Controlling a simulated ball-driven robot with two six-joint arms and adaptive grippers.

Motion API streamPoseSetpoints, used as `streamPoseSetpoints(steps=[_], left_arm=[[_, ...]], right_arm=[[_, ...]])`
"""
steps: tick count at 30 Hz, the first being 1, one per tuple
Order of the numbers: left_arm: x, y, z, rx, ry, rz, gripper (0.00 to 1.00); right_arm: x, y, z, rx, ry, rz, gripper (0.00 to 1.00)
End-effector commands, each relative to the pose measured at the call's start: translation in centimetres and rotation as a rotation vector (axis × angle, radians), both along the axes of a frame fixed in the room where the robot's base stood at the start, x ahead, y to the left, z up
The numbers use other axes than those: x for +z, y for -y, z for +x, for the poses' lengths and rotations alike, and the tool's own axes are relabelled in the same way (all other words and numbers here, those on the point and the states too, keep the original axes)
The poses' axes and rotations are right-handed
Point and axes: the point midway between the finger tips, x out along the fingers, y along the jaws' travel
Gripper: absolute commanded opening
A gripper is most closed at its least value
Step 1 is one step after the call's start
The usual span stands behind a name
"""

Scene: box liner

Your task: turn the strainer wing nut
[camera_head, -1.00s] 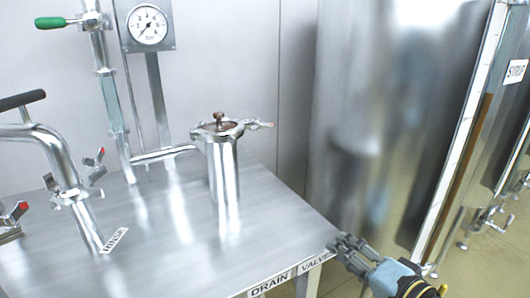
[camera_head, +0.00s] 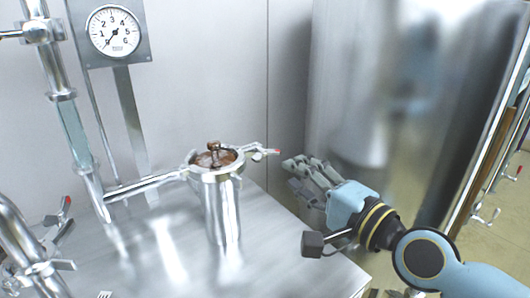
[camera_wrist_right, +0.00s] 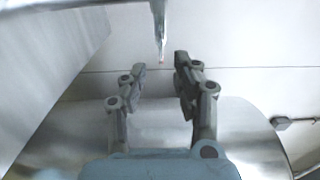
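The strainer (camera_head: 222,205) is an upright shiny metal cylinder on the steel table, with a brown knob on its lid. My right gripper (camera_head: 288,172) is just right of and slightly below the wing nut, fingers pointing left towards the strainer. In the right wrist view the fingers (camera_wrist_right: 161,74) are apart with nothing between them. A thin metal piece with a reddish tip, apparently the wing nut (camera_wrist_right: 160,32), hangs ahead of the fingertips. My left gripper is not in view.
A pipe (camera_head: 145,186) joins the strainer from the left, with a sight-glass pipe (camera_head: 74,130) and a pressure gauge (camera_head: 115,31) behind. A large steel tank (camera_head: 385,90) stands behind my right gripper.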

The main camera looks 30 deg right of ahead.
Motion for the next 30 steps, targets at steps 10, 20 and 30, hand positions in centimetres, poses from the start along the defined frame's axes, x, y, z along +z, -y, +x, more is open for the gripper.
streamPoseSetpoints(steps=[10,20,30], left_arm=[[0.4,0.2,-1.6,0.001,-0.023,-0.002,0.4],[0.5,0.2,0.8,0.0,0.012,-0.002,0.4],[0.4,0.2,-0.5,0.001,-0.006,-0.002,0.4]], right_arm=[[0.1,-0.9,6.6,-0.001,0.002,0.001,0.3],[0.0,-1.2,8.4,0.0,0.0,0.001,0.3],[0.0,-1.2,8.3,0.0,0.0,0.0,0.05]])
